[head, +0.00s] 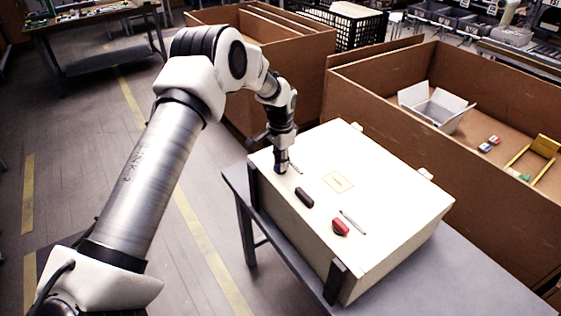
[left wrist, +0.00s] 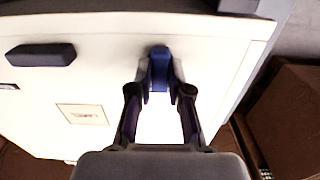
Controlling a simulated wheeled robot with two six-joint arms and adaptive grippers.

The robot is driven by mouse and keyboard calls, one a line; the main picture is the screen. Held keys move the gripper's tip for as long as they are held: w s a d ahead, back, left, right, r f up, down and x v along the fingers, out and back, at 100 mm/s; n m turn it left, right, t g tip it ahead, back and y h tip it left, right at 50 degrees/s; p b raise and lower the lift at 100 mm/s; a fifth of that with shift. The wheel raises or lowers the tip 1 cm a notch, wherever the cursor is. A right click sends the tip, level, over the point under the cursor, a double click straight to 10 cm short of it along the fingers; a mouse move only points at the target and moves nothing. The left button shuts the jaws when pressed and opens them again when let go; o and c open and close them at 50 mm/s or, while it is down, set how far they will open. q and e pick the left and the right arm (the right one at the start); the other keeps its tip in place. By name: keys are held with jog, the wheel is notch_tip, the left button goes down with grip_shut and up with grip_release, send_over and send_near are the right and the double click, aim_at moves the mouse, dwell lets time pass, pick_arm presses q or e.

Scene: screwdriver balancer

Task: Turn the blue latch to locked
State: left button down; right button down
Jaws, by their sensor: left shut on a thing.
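The blue latch (left wrist: 159,65) sits on the cream top of a box (head: 385,210). My left gripper (head: 280,168) reaches down to the far left part of that top. In the left wrist view my left gripper (left wrist: 160,85) is shut on the blue latch, one finger on each side. In the head view the gripper mostly hides the latch. A red latch (head: 340,227) is on the same top, nearer the front. My right gripper is not in view.
A dark handle (head: 304,197) stands between the two latches. A small label (head: 338,181) is near the top's middle. The box rests on a grey table (head: 480,265). Large brown crates (head: 490,85) stand behind, one holding a white open carton (head: 436,107).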

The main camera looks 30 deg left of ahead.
pick_arm(q)
jog(key=shift+s+f, duration=0.1)
jog(key=shift+f, duration=0.05)
jog(key=c, duration=1.2)
grip_release()
jog(key=shift+o, duration=0.6)
jog(key=shift+w+d, duration=0.1)
jog(key=shift+w, duration=0.15)
notch_tip(320, 180, up, 12)
